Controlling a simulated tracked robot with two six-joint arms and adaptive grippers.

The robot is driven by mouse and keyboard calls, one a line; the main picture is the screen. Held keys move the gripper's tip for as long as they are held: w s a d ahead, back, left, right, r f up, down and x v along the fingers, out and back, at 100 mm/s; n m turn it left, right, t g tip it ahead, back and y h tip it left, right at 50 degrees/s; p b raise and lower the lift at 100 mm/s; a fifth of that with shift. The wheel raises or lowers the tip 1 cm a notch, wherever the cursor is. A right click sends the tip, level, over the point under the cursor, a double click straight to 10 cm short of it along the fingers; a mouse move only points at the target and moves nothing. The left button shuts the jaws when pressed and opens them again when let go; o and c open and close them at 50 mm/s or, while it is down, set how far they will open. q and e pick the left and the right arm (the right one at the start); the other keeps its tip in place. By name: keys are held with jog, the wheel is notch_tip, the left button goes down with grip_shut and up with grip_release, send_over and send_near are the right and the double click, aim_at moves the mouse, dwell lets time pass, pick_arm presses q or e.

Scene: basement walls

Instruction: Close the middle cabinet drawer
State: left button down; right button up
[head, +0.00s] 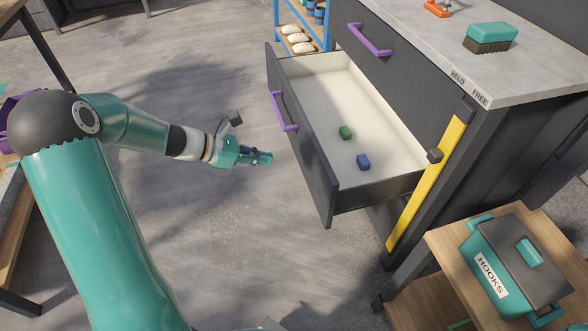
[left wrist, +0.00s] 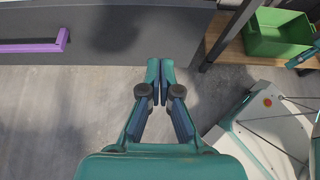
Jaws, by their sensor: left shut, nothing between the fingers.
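The middle drawer (head: 313,123) of the dark grey cabinet (head: 402,62) is pulled well open in the head view. It has a purple handle (head: 283,112) on its front and a white inside. A green cube (head: 345,132) and a blue cube (head: 363,162) lie in it. My left gripper (head: 268,158) is shut and empty, in front of the drawer front and apart from it. In the left wrist view, the shut fingers (left wrist: 160,66) point toward the drawer front (left wrist: 130,35), with the purple handle (left wrist: 40,46) to their left. My right gripper is not in view.
A yellow strip (head: 428,180) runs down the cabinet's corner post. A wooden stand (head: 440,250) with a teal box labelled HOOKS (head: 505,262) stands at the right. A green bin (left wrist: 275,32) shows in the wrist view. The floor left of the drawer is clear.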

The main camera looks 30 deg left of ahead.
pick_arm(q)
jog(key=b, duration=0.2)
send_near(319, 161)
notch_tip(319, 161, down, 3)
jog(key=w+d, duration=0.1)
jog(key=shift+w+d+f, duration=0.25)
jog(key=shift+w+d, duration=0.7)
jog(key=shift+w, duration=0.15)
jog(key=shift+w+d, duration=0.5)
jog(key=shift+w, duration=0.05)
